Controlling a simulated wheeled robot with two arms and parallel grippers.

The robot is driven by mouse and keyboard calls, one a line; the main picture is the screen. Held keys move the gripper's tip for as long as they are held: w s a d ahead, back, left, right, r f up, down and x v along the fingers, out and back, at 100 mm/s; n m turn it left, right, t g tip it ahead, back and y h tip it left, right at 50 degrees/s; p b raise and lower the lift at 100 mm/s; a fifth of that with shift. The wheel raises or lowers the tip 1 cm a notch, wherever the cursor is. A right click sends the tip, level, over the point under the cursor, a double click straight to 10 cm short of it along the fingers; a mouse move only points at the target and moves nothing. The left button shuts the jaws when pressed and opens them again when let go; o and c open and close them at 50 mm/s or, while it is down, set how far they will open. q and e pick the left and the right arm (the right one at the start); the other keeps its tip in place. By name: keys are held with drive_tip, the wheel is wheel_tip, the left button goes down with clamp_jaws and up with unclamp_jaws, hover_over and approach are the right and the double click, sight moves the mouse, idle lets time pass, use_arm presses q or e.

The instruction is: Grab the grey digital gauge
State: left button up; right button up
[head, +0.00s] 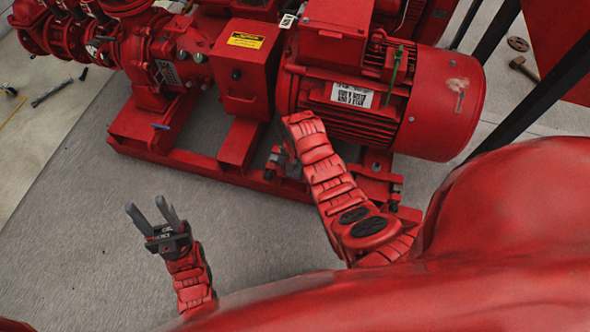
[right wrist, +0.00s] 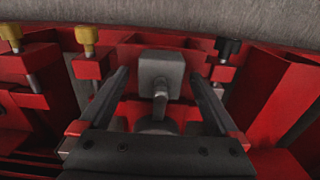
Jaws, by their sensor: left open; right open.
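The grey digital gauge (right wrist: 161,66), a square grey head on a short stem, shows in the middle of the right wrist view. My right gripper (right wrist: 158,76) is open, with one finger on each side of the gauge. Gaps show between both fingers and the gauge, and its depth relative to the fingertips is hard to tell. In the head view my right arm reaches to the pump frame, and its gripper and the gauge cannot be made out there. My left gripper (head: 150,217) is open and empty above the grey floor.
Beside the gauge are a brass-coloured knob (right wrist: 86,37) on the left and a black knob (right wrist: 228,48) on the right, on red fittings. The red motor (head: 440,105) and pump base (head: 185,158) fill the far side.

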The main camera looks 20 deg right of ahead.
drive_tip(key=shift+c, duration=0.3)
clamp_jaws()
drive_tip(key=shift+r, duration=0.1)
idle(0.4)
